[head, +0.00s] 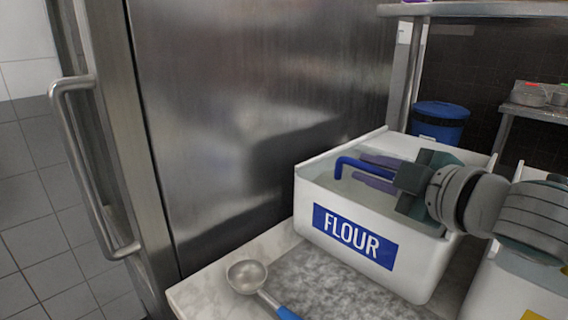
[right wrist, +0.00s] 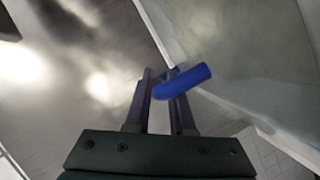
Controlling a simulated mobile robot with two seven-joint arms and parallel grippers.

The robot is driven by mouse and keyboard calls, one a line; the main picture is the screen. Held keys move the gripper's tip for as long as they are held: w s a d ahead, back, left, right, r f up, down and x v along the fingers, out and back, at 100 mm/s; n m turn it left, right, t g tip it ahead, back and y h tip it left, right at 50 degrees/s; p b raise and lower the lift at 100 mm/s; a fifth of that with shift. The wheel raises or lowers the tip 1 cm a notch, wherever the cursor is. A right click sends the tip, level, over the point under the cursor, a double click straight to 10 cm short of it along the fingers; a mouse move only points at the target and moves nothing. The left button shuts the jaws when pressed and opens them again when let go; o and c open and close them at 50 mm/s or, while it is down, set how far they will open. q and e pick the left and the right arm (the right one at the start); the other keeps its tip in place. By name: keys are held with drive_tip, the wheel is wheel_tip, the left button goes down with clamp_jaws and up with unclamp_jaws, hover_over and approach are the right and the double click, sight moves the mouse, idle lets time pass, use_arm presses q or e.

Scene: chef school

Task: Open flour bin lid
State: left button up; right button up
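The white flour bin (head: 320,203), with a blue FLOUR label, stands on the counter right of centre in the head view. Its greyish, see-through lid (head: 358,197) lies within the rim. A bent blue handle (head: 352,161) rises from the lid; it also shows in the right wrist view (right wrist: 189,80). My right gripper (head: 374,171) reaches over the bin from the right. Its narrow-set fingers (right wrist: 163,98) lie on either side of the handle and look shut on it. The gripper hides the handle's far end and part of the lid. My left gripper is not in view.
A scoop (head: 247,276) with a blue handle lies on the counter in front of the bin. A second white bin (head: 512,292) stands close on the right. A large steel door (head: 230,110) rises behind and left. A blue container (head: 440,122) stands behind the bin.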

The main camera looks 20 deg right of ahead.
clamp_jaws()
idle(1.2)
